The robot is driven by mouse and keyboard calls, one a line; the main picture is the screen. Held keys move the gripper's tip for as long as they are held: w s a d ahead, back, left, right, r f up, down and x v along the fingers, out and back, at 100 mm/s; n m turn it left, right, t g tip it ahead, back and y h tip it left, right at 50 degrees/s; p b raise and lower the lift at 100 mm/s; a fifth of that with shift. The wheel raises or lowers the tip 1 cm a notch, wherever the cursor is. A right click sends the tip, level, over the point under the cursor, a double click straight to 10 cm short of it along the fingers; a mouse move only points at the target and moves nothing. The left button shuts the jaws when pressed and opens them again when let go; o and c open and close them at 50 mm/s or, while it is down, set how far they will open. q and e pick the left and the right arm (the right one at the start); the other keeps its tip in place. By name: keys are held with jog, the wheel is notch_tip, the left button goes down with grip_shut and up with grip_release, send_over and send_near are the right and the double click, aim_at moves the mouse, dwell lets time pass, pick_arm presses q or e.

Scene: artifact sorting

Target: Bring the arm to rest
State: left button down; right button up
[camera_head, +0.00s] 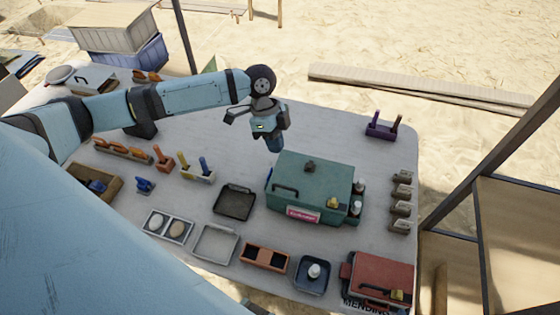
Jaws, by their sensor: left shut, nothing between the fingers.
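My left arm (170,97) comes in from the left and reaches over the middle of the table. Its gripper (274,146) points down above the table, just behind the green box (312,178). The fingers are small in the view and look shut, with nothing held. I cannot tell the exact gap between the fingertips and the green box. My right gripper is not in view.
The table (330,125) holds a dark tray (235,203), a pale tray (215,243), an orange two-part tray (264,257), a blue tray (312,275) and a red box (381,275). A purple holder (382,126) stands back right. The table's back right is mostly clear.

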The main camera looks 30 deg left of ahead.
pick_arm(q)
jog(key=s+d+f+n+t+h+p, duration=0.25)
jog(key=s+d+f+n+t, duration=0.2)
jog(key=d+f+t, duration=0.55)
jog(key=s+a+f+n+t+y, duration=0.1)
jog(key=s+n, duration=0.3)
jog(key=s, duration=0.2)
jog(key=s+a+f+n+t+y, duration=0.1)
jog(key=s+n+t+y, duration=0.1)
jog(key=s+n, duration=0.2)
jog(key=s, duration=0.2)
jog(key=shift+s+f+p, duration=0.3)
jog(key=shift+p, duration=0.1)
jog(key=shift+d+y, duration=0.1)
jog(key=shift+y, duration=0.15)
dwell(0.9)
